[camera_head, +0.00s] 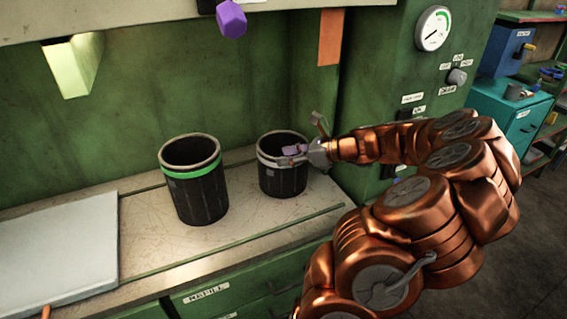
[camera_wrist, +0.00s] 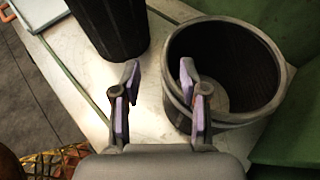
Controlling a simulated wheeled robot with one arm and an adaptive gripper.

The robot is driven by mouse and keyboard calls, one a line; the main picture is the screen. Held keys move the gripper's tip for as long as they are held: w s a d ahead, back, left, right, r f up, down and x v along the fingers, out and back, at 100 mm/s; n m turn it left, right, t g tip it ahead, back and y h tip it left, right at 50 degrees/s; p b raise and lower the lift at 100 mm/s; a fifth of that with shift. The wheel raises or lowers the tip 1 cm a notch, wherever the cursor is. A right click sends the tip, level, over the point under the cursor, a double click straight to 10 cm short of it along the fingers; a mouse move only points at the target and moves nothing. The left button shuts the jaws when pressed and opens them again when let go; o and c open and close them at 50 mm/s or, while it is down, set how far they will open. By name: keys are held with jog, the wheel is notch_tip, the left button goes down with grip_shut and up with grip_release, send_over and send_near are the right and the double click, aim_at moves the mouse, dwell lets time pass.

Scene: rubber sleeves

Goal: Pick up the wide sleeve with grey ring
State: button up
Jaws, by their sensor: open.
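The wide sleeve with the grey ring (camera_head: 282,179) is a dark, open-topped cylinder standing upright on the bench, right of the green-ringed one. In the wrist view its grey ring (camera_wrist: 242,118) and hollow inside fill the right side. My gripper (camera_head: 303,137) is at its upper right rim in the head view, with one purple-padded finger over the opening. In the wrist view my gripper (camera_wrist: 160,76) has its fingers apart, the right one overlapping the opening and the left one outside, near the rim. Nothing is held. I cannot tell whether a finger touches the wall.
A taller dark sleeve with a green ring (camera_head: 197,190) stands close on the left; its dark side shows in the wrist view (camera_wrist: 108,25). A pale panel (camera_head: 55,250) lies at the left of the bench. A green wall (camera_head: 240,100) rises behind; a gauge cabinet (camera_head: 405,70) stands right.

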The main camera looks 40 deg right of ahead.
aim_at(274, 158)
jog(key=shift+d+f+p+x, duration=0.15)
jog(key=shift+p+x, duration=0.25)
jog(key=shift+x, duration=0.85)
jog(key=shift+d+f+p+x, duration=0.15)
jog(key=shift+p+x, duration=0.2)
jog(key=shift+x, duration=0.95)
grip_shut()
